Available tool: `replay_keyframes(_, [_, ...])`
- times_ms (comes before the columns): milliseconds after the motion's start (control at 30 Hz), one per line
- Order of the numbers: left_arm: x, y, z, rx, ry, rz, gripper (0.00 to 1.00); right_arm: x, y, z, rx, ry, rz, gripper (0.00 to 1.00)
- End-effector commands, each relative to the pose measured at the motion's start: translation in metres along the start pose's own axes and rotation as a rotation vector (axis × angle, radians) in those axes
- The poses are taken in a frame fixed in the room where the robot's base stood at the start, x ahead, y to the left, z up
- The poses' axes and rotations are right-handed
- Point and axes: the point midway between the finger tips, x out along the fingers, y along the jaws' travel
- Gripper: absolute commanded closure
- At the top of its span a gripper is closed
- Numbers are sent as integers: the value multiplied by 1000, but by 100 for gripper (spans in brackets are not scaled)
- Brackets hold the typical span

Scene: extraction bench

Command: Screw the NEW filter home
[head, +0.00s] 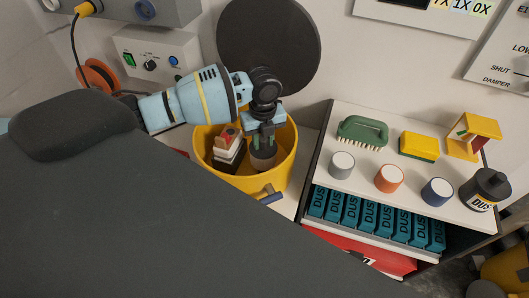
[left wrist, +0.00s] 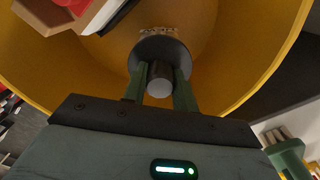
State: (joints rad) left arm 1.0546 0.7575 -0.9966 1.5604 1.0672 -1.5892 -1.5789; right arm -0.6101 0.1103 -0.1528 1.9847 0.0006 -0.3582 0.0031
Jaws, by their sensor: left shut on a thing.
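My left gripper (head: 264,139) reaches down into the yellow bucket (head: 285,165). It is shut on a dark round piece (head: 263,158). In the left wrist view the two green fingers close on a grey cylindrical stub (left wrist: 160,82), in front of a wider dark disc (left wrist: 178,47). The piece is inside the bucket's rim; I cannot tell whether it touches the bottom. I cannot tell whether it is the new filter. No filter seat can be made out. My right gripper is not in view.
White and dark blocks with a red top (head: 228,145) lie in the bucket, left of my gripper. A shelf unit (head: 330,195) on the right holds a green brush (head: 362,131), a yellow sponge (head: 418,146), several small pots and teal boxes. A control box (head: 157,58) stands behind.

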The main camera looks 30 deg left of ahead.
Motion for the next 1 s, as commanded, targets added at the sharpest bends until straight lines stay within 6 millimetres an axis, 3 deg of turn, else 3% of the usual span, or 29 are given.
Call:
replay_keyframes(533, [2,0,0,651,1,2,99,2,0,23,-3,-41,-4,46])
replay_keyframes(900, [0,0,0,736,0,1,99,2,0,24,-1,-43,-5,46])
replay_keyframes(933, [0,0,0,735,0,1,70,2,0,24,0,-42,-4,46])
replay_keyframes(1000, [0,0,0,735,0,1,60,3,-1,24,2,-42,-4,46])
